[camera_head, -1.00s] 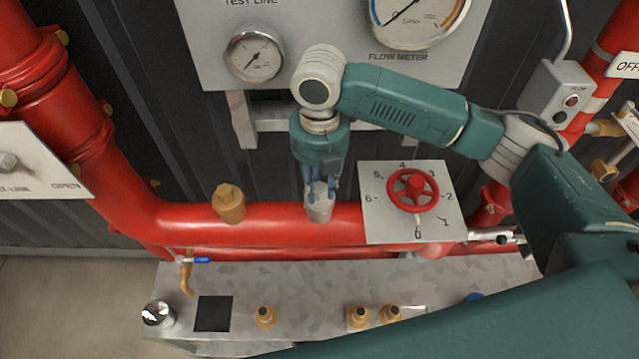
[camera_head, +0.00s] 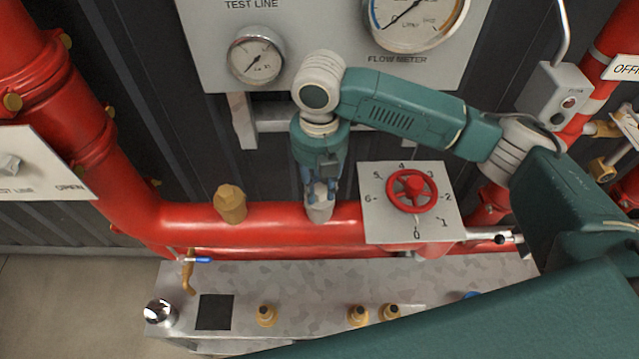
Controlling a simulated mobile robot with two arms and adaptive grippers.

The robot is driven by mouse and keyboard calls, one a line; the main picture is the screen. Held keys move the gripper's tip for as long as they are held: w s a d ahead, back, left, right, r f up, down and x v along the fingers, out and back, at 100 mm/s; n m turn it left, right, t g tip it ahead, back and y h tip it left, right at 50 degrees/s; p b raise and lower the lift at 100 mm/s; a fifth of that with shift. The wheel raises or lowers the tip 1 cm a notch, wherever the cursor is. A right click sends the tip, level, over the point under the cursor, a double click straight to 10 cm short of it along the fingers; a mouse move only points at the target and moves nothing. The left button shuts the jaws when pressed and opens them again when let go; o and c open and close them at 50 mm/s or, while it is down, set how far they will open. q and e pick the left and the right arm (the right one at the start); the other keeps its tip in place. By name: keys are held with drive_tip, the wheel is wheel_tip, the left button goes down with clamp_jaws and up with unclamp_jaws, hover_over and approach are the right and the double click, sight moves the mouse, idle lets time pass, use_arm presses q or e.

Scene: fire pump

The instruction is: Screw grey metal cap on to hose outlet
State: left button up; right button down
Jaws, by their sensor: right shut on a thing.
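My right gripper (camera_head: 320,193) points straight down over the red horizontal pipe (camera_head: 280,222). It is shut on the grey metal cap (camera_head: 319,211), which sits at the top of the pipe, upright. The hose outlet under the cap is hidden by the cap and the gripper, so I cannot tell how far the cap is on it. My left gripper is not in view.
A brass fitting (camera_head: 230,204) stands on the pipe left of the cap. A red handwheel (camera_head: 412,191) on a numbered plate (camera_head: 380,222) is close on the right. Gauges on a grey panel (camera_head: 330,30) are behind. Below is a metal shelf (camera_head: 330,280) with several brass fittings.

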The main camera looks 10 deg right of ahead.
drive_tip(key=m+p, duration=0.2)
drive_tip(key=shift+r+m+p, duration=0.3)
drive_tip(key=shift+f+m, duration=0.25)
drive_tip(key=shift+m, duration=0.95)
drive_tip(key=shift+w+m, duration=0.1)
drive_tip(key=shift+m, duration=0.2)
drive_tip(key=m, duration=0.7)
drive_tip(key=shift+r+m, duration=0.1)
drive_tip(key=shift+m, duration=0.2)
drive_tip(key=c, duration=0.9)
unclamp_jaws()
drive_tip(key=shift+c, duration=0.2)
